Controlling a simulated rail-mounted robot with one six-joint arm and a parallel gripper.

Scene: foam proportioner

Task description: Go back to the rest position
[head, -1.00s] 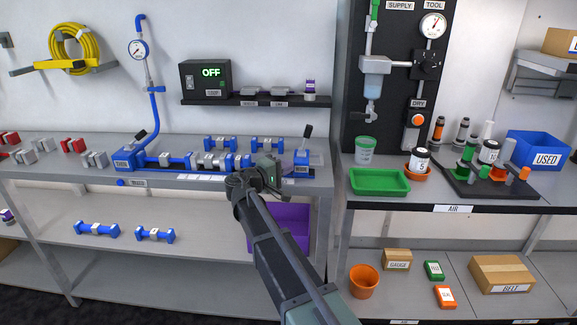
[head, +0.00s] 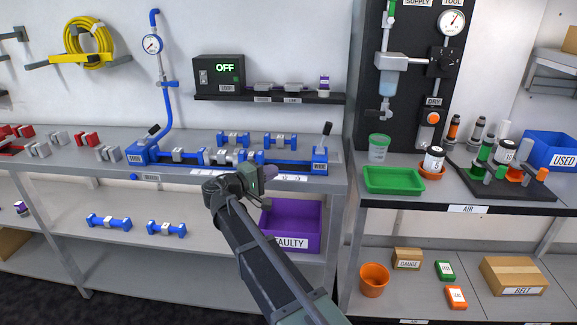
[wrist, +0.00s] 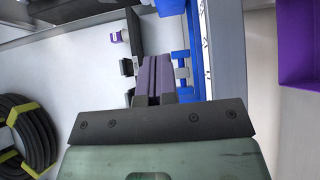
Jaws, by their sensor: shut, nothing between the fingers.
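My gripper (head: 262,180) is shut and empty in front of the bench's front edge, near the right part of the blue test fixture (head: 215,157). In the wrist view its two purple-grey fingers (wrist: 153,80) lie together with nothing between them. The blue fixture also shows beyond the fingers in the wrist view (wrist: 195,55). My arm reaches up from the bottom of the head view and hides part of the lower shelf.
A purple FAULTY bin (head: 292,228) stands on the lower shelf, just right of my arm. Blue parts (head: 109,222) lie on the lower shelf at left.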

